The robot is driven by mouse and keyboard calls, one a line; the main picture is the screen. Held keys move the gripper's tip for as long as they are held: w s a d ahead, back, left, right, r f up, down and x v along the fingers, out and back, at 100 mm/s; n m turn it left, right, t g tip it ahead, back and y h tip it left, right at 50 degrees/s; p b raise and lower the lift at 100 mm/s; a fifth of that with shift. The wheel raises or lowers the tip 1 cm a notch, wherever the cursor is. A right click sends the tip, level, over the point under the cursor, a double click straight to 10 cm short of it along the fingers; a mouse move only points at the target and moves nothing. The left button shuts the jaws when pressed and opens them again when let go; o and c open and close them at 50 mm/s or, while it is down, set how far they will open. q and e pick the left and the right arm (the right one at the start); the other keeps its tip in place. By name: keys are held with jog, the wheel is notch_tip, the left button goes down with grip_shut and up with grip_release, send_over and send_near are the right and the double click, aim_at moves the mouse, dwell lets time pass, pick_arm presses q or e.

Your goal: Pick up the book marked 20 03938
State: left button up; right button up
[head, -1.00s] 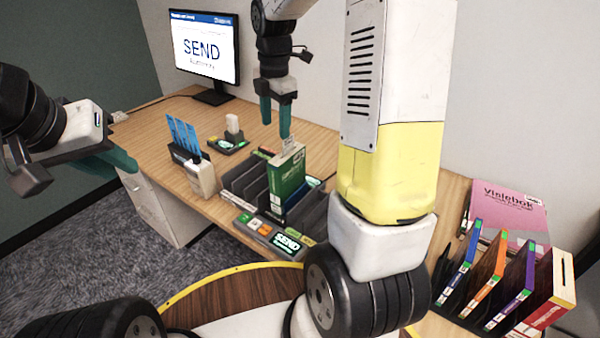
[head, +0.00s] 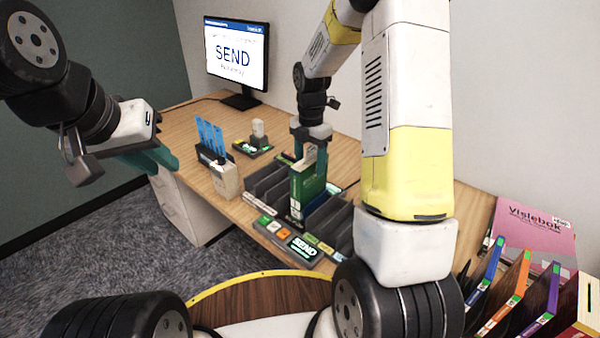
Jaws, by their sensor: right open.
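A green book (head: 304,188) stands upright in a slot of the dark roller sorter (head: 268,188) on the desk. The number on its label is too small to read. My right gripper (head: 310,160) points down at the book's top, with one teal finger on each side of it. It is open, and I cannot tell whether the fingers touch the book. My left gripper (head: 150,162) hangs in the air at the left, away from the sorter. Its teal fingers are seen edge-on, so their opening is unclear. No number 20 03938 can be read on any book.
A SEND button panel (head: 290,240) lies at the sorter's front. A holder with blue cards (head: 211,138) stands left of it, and a monitor (head: 236,54) behind. Blue, orange and purple books (head: 507,292) stand in a rack at right, near a pink book (head: 533,232).

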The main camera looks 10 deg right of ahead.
grip_shut()
jog(key=shift+r, duration=0.1)
dwell(1.2)
